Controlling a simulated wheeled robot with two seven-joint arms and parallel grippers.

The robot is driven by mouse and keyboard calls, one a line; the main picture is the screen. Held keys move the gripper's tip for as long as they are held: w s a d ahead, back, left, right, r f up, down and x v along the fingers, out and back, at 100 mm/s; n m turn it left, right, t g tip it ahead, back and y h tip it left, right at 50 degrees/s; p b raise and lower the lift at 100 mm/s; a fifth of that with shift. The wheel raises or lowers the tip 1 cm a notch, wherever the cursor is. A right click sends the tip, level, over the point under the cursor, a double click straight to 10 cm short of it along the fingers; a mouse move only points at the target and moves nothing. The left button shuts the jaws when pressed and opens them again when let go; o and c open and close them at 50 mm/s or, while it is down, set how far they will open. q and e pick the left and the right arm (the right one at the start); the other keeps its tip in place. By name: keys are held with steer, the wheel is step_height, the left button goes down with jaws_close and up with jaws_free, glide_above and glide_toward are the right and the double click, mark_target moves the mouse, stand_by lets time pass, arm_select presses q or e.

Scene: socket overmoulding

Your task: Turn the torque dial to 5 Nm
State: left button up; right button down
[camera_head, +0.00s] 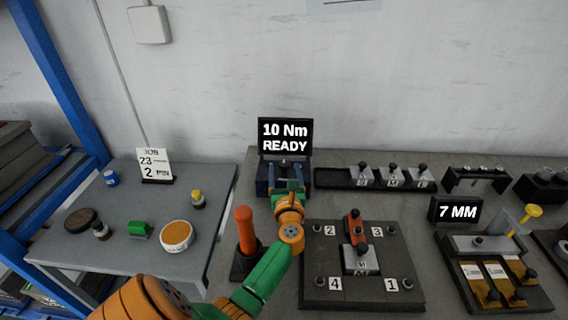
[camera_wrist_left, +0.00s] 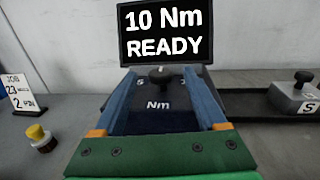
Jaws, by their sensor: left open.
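The torque display (camera_head: 285,137) stands at the back of the bench and reads "10 Nm READY"; it also shows in the left wrist view (camera_wrist_left: 163,32). Below it is the dark dial unit, marked "Nm", with a black torque dial (camera_wrist_left: 160,78) on top. My left gripper (camera_head: 287,175) reaches to the dial unit. In the left wrist view its two blue fingers (camera_wrist_left: 160,88) are open, one on each side of the dial, with gaps between. Whether the tips touch the unit cannot be told. My right gripper is not in view.
An orange-handled tool (camera_head: 246,230) stands left of my left arm. A dark numbered fixture plate (camera_head: 318,240) lies to the right. A black rack (camera_head: 340,180) of marked blocks is right of the display. A "7 MM" display (camera_head: 457,211) stands farther right. A side table (camera_head: 135,200) holds small items.

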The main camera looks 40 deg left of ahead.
arm_select(q)
steer(key=x, duration=0.2)
steer(key=shift+w+a+f, duration=0.2)
steer(key=shift+f, duration=0.1)
steer(key=shift+s+d+r, duration=0.1)
steer(key=shift+s+r, duration=0.05)
steer(key=c, duration=0.5)
jaws_close()
steer(key=g+b, duration=0.1)
steer(key=n+g+y+b, duration=0.1)
steer(key=b, duration=0.1)
steer(key=n+g+y+b, duration=0.1)
steer(key=b, duration=0.1)
steer(key=shift+w+d+f, duration=0.15)
steer(key=shift+w+f, duration=0.1)
steer(key=shift+f, duration=0.15)
steer(key=shift+r+n+g+y+b, duration=0.25)
steer(key=shift+n+g+y+b, duration=0.15)
steer(key=shift+n+g+b, duration=0.15)
steer(key=shift+r, duration=0.15)
